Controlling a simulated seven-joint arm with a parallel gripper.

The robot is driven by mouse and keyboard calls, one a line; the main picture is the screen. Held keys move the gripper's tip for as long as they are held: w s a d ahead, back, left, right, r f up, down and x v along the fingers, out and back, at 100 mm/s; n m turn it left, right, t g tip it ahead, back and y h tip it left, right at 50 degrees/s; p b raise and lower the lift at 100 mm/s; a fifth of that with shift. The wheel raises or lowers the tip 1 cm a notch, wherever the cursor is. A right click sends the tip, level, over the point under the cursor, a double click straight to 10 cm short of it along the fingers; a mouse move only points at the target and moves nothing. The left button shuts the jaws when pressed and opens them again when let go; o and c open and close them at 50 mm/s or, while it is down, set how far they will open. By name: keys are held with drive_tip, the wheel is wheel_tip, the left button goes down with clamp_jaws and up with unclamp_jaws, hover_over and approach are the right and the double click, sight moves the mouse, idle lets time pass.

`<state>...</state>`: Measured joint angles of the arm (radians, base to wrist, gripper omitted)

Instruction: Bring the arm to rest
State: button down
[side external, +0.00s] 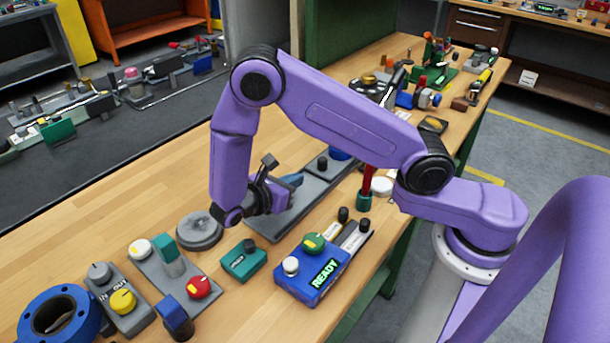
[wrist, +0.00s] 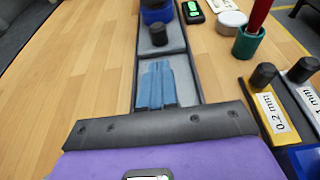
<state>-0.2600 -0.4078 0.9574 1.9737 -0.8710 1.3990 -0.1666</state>
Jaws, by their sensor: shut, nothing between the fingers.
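My gripper (side external: 296,180) is above the grey tray on the wooden bench, with my purple arm bent over the work. In the wrist view its two blue fingers (wrist: 158,85) lie side by side, shut, with nothing seen between them. They appear over the grey tray (wrist: 178,75); the gap beneath them cannot be judged. A black knob (wrist: 158,34) stands on the tray beyond the fingertips. In the side view my wrist and gripper hide part of the tray.
A blue READY box (side external: 311,275), a teal box (side external: 243,260) and a round grey disc (side external: 200,231) stand nearby. A red-handled tool stands in a green cup (wrist: 247,42) beside the tray. Bare wood (wrist: 65,75) lies left of the tray.

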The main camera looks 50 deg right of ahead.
drive_tip(key=shift+v, duration=1)
drive_tip(key=shift+a+r, duration=0.1)
drive_tip(key=shift+a, duration=0.1)
drive_tip(key=shift+s+r, duration=0.1)
drive_tip(key=shift+r, duration=0.15)
drive_tip(key=s+r+m+y, duration=0.1)
drive_tip(key=s+r+y, duration=0.2)
drive_tip(key=s+y, duration=0.2)
drive_tip(key=s+d+r+m+y, duration=0.1)
drive_tip(key=s+r+y, duration=0.3)
drive_tip(key=s, duration=0.6)
drive_tip(key=s+d+r+m+y, duration=0.1)
drive_tip(key=s+r+m+y, duration=0.2)
drive_tip(key=s+y, duration=0.3)
drive_tip(key=shift+s+d+r, duration=0.15)
drive_tip(key=shift+s+r, duration=0.35)
drive_tip(key=shift+s, duration=0.45)
